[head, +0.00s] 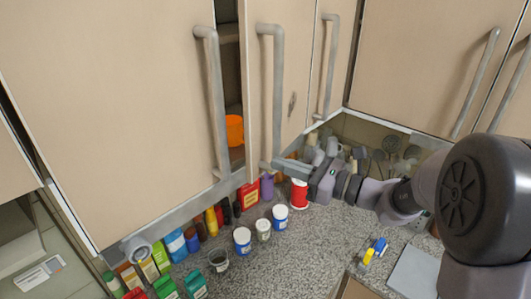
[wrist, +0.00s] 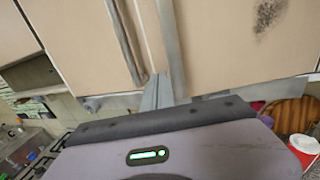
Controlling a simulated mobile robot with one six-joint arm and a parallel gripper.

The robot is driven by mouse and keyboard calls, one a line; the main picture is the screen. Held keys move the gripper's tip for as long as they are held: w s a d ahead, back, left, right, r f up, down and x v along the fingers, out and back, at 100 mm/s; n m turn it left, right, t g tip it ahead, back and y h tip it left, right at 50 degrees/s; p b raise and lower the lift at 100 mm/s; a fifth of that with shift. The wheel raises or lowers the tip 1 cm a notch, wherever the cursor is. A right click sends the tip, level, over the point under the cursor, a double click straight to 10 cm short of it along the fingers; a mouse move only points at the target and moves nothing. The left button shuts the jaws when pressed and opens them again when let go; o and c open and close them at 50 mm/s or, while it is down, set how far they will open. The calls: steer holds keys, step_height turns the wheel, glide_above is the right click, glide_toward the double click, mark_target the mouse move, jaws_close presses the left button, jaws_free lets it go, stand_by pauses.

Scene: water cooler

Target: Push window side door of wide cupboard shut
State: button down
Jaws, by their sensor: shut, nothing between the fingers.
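The wide cupboard has a left beige door (head: 120,110) and a narrower-looking right door (head: 262,90), each with a grey vertical bar handle. A dark gap between them shows the inside, with an orange cup (head: 235,130) on a shelf. At least one door stands ajar; I cannot tell which is the window side one. My gripper (head: 268,164) is shut and empty, at the lower end of the right door's handle (head: 276,90). In the wrist view its fingers (wrist: 158,90) point at the lower door edges, between the two handles. Contact is unclear.
Below, the speckled counter (head: 325,235) holds several jars, bottles and boxes, including a red-and-white tub (head: 299,193). More closed cupboards (head: 435,65) are at the right. Utensils hang on the wall behind my arm. The air in front of the left door is clear.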

mark_target(253, 155)
steer(key=x, duration=0.2)
steer(key=p+x, duration=0.1)
steer(key=x, duration=0.1)
steer(key=shift+s+a+r, duration=0.2)
steer(key=shift+s+a, duration=0.05)
steer(key=shift+w+a+f, duration=0.15)
steer(key=shift+w+a, duration=0.1)
steer(key=shift+w, duration=0.15)
steer(key=shift+s, duration=0.1)
steer(key=shift+a, duration=0.2)
steer(key=x, duration=0.6)
steer(key=shift+a, duration=0.3)
steer(key=shift+d, duration=0.1)
